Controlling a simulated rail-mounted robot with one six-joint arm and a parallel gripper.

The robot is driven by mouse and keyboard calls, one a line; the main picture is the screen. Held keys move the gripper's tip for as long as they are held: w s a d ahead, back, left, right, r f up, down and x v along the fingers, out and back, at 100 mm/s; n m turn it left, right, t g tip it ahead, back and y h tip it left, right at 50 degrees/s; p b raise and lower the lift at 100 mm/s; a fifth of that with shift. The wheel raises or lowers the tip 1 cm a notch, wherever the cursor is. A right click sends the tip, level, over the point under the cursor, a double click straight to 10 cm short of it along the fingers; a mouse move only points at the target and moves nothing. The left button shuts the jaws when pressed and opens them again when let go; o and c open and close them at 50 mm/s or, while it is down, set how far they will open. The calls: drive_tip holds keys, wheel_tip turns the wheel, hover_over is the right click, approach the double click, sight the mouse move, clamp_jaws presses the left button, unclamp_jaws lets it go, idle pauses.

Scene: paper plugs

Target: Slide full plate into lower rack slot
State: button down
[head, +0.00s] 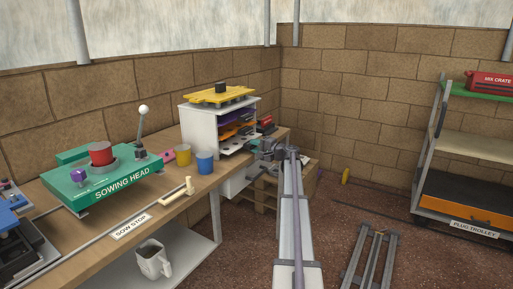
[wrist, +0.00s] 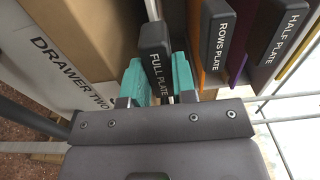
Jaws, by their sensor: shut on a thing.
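The full plate's black handle, lettered FULL PLATE (wrist: 155,50), stands between the two teal finger pads of my gripper (wrist: 157,76) in the wrist view. My gripper is shut on this handle. The plate body behind the handle is mostly hidden, so I cannot tell how far it sits in a slot. The white rack (head: 198,122) stands at the bench's far end in the head view, with my gripper (head: 268,150) at its right, open side. The wrist view shows the rows plate handle (wrist: 212,38) and half plate handle (wrist: 280,38) to the right of the full plate.
A yellow plate (head: 220,95) lies on top of the rack. A cardboard-coloured block and a white front lettered DRAWER TWO (wrist: 50,62) are close on the left in the wrist view. Yellow (head: 183,154) and blue (head: 205,162) cups stand before the rack.

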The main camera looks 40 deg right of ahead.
drive_tip(key=shift+x, duration=1.35)
drive_tip(key=c, duration=0.8)
unclamp_jaws()
drive_tip(key=shift+c, duration=0.2)
drive_tip(key=shift+s, duration=0.15)
drive_tip(key=shift+v, duration=2.7)
